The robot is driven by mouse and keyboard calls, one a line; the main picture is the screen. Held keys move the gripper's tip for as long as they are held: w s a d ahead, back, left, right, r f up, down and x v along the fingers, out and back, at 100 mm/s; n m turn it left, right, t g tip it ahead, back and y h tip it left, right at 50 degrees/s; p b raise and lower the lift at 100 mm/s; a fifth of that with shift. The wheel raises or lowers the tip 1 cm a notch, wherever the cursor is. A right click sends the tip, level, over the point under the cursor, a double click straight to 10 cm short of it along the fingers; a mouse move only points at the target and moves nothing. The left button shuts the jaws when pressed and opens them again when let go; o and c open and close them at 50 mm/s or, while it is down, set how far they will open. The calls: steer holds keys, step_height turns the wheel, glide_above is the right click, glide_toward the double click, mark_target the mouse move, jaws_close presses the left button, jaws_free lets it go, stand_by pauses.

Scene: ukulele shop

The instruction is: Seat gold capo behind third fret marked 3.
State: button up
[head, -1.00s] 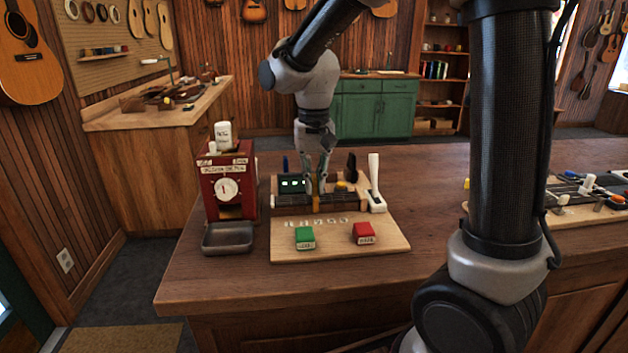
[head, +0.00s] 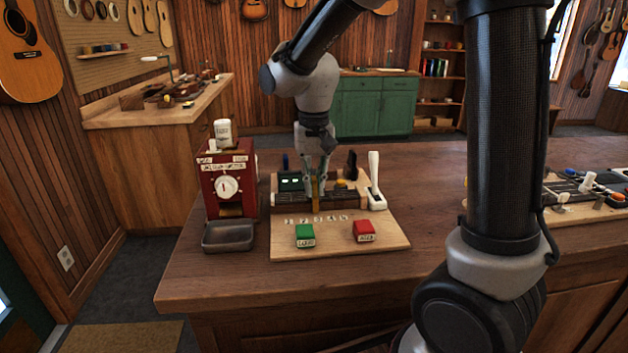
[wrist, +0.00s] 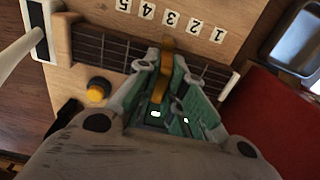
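The gold capo (head: 315,192) stands across the dark fretboard of a short neck (head: 345,200). In the wrist view the capo (wrist: 167,60) lies across the strings, roughly in line with the label 3 (wrist: 170,18). My gripper (head: 317,182) is above the neck with one finger on each side of the capo. In the wrist view the fingers of my gripper (wrist: 166,72) are spread, with a narrow gap visible beside the capo. The capo's lower part and its contact with the strings are partly hidden.
A wooden board carries a green button (head: 305,237), a red button (head: 363,232) and a white lever (head: 375,183). A red dial box (head: 228,185) and a metal tray (head: 228,236) stand left. A yellow knob (wrist: 98,91) is close to the neck. The counter front is clear.

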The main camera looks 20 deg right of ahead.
mark_target(314, 178)
steer(key=shift+o, duration=0.5)
step_height(314, 178, up, 11)
stand_by(0.8)
stand_by(0.5)
